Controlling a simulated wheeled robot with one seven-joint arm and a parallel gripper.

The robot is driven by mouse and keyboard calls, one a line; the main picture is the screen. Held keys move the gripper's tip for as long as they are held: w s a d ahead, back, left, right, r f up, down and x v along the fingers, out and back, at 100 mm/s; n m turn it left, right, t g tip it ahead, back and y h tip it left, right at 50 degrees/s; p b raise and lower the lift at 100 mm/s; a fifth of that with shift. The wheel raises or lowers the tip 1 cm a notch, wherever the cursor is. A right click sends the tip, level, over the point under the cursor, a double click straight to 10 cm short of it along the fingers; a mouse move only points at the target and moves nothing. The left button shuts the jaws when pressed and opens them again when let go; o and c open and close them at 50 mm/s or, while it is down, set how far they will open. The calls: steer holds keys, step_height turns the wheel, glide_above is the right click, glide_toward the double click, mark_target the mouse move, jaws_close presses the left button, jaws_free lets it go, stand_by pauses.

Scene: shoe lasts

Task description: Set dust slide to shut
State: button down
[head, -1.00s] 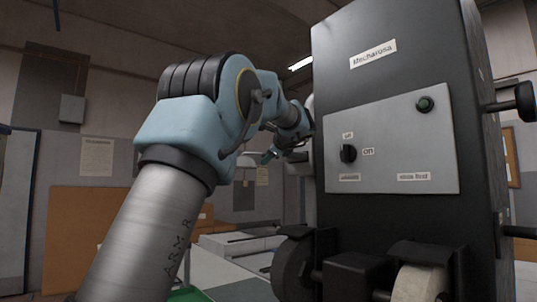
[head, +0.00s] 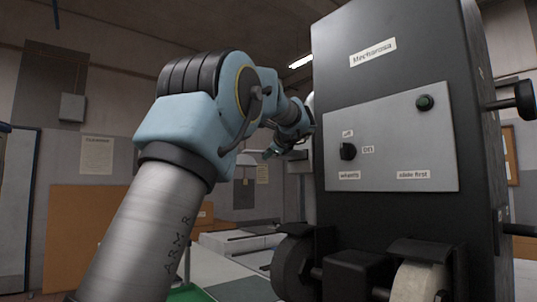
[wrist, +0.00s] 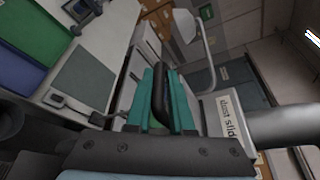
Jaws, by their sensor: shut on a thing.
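My gripper (wrist: 163,88) is shut on a black handle (wrist: 157,98), held between its teal fingers in the wrist view. A label reading "dust slid…" (wrist: 229,116) is on a pale part beside the right finger; its end is cut off. In the head view my gripper (head: 271,153) is small, by the left side of the tall dark machine (head: 400,55). The handle cannot be made out there. How far the slide stands from shut cannot be told.
Wheels (head: 420,283) stick out below. The wrist view shows a pale bench (wrist: 105,40) with green and blue trays (wrist: 35,28).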

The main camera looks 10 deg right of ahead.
steer(key=shift+w+a+f, duration=0.1)
steer(key=shift+a+f, duration=0.05)
steer(key=shift+f, duration=0.05)
stand_by(0.6)
